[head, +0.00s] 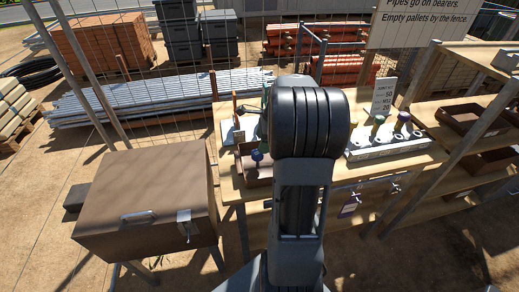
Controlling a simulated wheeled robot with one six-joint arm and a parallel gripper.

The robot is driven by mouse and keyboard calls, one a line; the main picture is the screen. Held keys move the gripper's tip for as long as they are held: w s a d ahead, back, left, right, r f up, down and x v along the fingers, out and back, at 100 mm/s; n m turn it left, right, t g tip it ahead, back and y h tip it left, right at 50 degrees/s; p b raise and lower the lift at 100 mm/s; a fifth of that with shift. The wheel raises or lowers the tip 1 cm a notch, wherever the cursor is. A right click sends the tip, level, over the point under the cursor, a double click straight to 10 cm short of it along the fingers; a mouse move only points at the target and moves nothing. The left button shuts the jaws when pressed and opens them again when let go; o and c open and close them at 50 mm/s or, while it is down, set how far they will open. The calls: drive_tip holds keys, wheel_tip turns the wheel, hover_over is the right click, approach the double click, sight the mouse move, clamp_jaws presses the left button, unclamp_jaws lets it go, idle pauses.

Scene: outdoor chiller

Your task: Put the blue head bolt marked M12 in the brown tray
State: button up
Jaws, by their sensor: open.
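A brown tray (257,180) sits on the wooden bench, left of my arm, and its right part is hidden by the arm. A small bolt-like piece with a blue head (257,155) shows at the tray; I cannot tell whether it is inside or behind it, and no marking on it is readable. A pale rack (388,149) on the right of the bench holds several upright pieces with dark or greenish heads (379,119). My gripper is not visible; my arm's dark links cover the middle of the view.
A large brown box (147,192) with a latch stands left of the bench. A small sign (383,96) stands behind the rack. Wooden shelves (455,122) with brown trays stand at the right. A wire fence, pipes and stacked crates are behind. Tags hang under the bench front.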

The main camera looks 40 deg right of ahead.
drive_tip(key=s+a+r+n, duration=0.2)
drive_tip(key=a+r+n, duration=0.3)
drive_tip(key=r, duration=0.2)
drive_tip(key=s+a+f+n+t+h, duration=0.1)
drive_tip(key=s+a+n, duration=0.3)
drive_tip(key=a+n, duration=0.4)
drive_tip(key=s+a+f+n+t+h, duration=0.1)
drive_tip(key=s+a+n, duration=0.4)
drive_tip(key=a+n, duration=0.4)
drive_tip(key=n, duration=0.2)
drive_tip(key=shift+s+f+n+h, duration=0.15)
drive_tip(key=shift+s+n+h, duration=0.05)
drive_tip(key=shift+n+h, duration=0.2)
